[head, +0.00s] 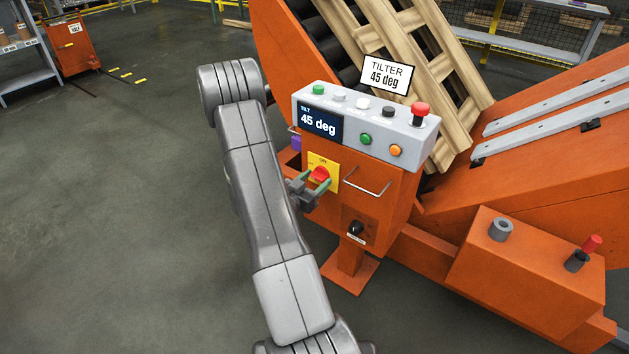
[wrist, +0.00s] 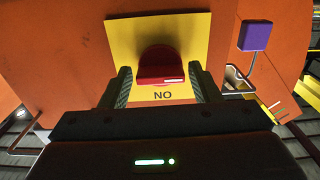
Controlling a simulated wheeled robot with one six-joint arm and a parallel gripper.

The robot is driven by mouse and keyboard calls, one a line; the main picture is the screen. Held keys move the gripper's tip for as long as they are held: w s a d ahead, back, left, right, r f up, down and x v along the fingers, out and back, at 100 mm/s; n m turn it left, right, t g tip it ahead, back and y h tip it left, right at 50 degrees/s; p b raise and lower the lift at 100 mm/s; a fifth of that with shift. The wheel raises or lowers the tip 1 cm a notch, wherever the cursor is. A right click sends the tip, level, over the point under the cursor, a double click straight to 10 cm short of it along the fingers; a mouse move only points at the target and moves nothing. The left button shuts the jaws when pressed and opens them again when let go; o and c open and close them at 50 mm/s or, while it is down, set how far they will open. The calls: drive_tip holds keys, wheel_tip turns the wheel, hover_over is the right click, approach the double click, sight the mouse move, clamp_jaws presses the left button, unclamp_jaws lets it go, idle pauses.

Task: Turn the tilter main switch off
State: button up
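The tilter main switch is a red rotary knob (head: 320,173) on a yellow plate (head: 331,181) on the front of the orange control stand. An ON label shows above the knob in the head view. In the wrist view the red knob (wrist: 161,66) is centred, and the label appears upside down below it. The knob's bar lies crosswise there, with a white mark toward its right end. My gripper (head: 318,182) is at the knob, and in the wrist view its open fingers (wrist: 160,72) stand either side, with small gaps. Contact is not visible.
Above is a grey button panel (head: 383,133) with a red mushroom button (head: 420,110) and a 45 deg display (head: 319,121). A metal handle (head: 367,183) is right of the switch, a black selector (head: 356,228) below. A purple block (wrist: 256,35) sits nearby.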

drive_tip(key=shift+o, duration=0.7)
drive_tip(key=shift+s+a, duration=0.15)
drive_tip(key=shift+a, duration=0.05)
drive_tip(key=p+v, duration=0.1)
drive_tip(key=v, duration=1.2)
drive_tip(key=shift+p, duration=0.4)
drive_tip(key=shift+s, duration=0.15)
drive_tip(key=b+x, duration=0.1)
drive_tip(key=x, duration=1.2)
drive_tip(key=shift+w+d+b, duration=0.2)
drive_tip(key=shift+w+b, duration=0.15)
drive_tip(key=shift+b, duration=0.05)
